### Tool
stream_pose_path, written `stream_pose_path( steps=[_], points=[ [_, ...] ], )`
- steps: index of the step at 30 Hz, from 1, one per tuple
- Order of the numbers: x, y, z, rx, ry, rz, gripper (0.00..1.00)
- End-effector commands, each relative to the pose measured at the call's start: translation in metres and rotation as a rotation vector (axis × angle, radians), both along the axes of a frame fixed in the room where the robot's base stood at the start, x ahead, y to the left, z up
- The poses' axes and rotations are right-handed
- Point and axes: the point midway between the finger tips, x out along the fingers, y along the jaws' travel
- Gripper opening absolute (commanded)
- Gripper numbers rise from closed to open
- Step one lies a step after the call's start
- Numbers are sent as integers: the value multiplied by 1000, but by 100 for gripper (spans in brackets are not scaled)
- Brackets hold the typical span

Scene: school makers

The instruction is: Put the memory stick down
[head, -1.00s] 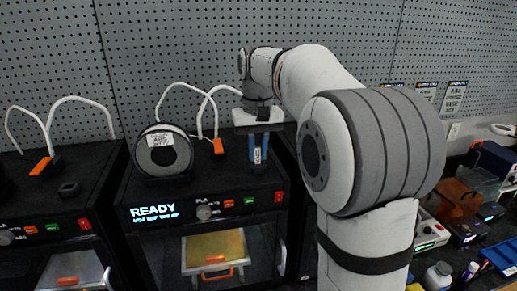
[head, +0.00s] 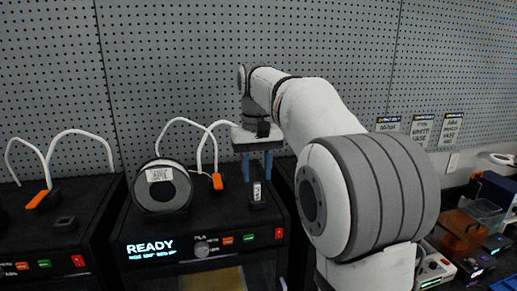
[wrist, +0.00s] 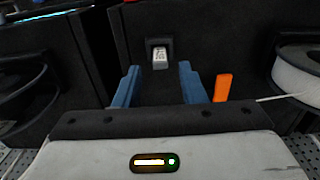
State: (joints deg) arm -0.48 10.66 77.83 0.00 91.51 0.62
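The memory stick (head: 257,191) is a small light grey, labelled piece standing upright in a small black holder (head: 258,205) on top of the middle printer. It also shows in the wrist view (wrist: 160,56), seated in a dark square socket. My gripper (head: 257,178) is open above and around the line of the stick, with its two blue fingers apart. In the wrist view my fingers (wrist: 157,72) stand to either side with a clear gap between them, and nothing is held. The stick's lower end is hidden in the holder.
The middle printer (head: 130,225) shows READY on its front. A filament spool (head: 160,186) stands left of the holder, with an orange-tipped white tube (head: 217,181) between them. Another printer with an empty-looking black socket (head: 66,224) is at left. Boxes crowd the right bench.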

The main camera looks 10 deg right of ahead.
Motion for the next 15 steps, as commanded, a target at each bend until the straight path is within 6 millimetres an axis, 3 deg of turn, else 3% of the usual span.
stream_pose_path(
  steps=[6,15],
  points=[
    [1,0,45,0,-3,1,37],
    [0,1,76,0,-1,1,37]
  ],
)
